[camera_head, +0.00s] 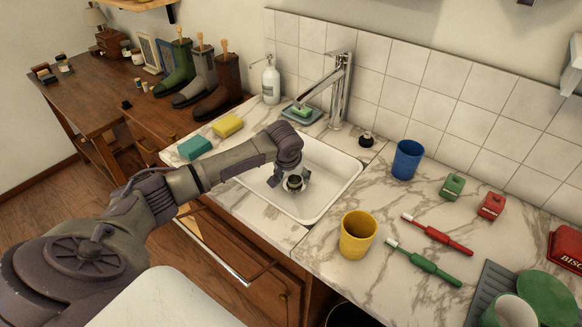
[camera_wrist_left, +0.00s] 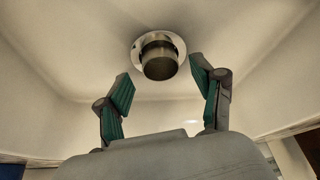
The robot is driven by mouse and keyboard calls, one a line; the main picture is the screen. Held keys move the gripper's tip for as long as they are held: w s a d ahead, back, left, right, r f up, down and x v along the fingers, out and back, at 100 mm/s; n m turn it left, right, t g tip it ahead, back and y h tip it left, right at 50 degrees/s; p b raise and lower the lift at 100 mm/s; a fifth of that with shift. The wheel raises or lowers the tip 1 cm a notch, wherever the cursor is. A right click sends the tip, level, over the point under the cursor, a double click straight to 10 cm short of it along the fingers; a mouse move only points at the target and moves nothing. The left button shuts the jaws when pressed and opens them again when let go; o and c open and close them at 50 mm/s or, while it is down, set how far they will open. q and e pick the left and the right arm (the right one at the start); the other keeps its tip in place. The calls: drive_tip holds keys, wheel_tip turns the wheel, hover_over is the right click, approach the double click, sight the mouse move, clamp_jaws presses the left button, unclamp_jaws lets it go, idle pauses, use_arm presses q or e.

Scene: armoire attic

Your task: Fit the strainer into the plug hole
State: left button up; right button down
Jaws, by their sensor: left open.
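The strainer (camera_head: 293,183) is a small metal cup with a dark top, at the plug hole in the white sink basin (camera_head: 330,190). In the left wrist view the strainer (camera_wrist_left: 159,60) stands out in front of the pale metal ring of the plug hole (camera_wrist_left: 137,44). I cannot tell whether it is seated. My left gripper (camera_head: 290,174) is down in the basin, just above the strainer. In the left wrist view its two green-padded fingers (camera_wrist_left: 164,98) are spread apart, with nothing between the pads. My right gripper is out of view.
A chrome tap (camera_head: 341,92) rises behind the basin, with a black stopper (camera_head: 366,139) nearby. Sponges (camera_head: 228,125) are at the left rim.

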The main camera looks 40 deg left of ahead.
use_arm(q)
drive_tip(key=v, duration=1)
drive_tip(key=shift+r, duration=0.1)
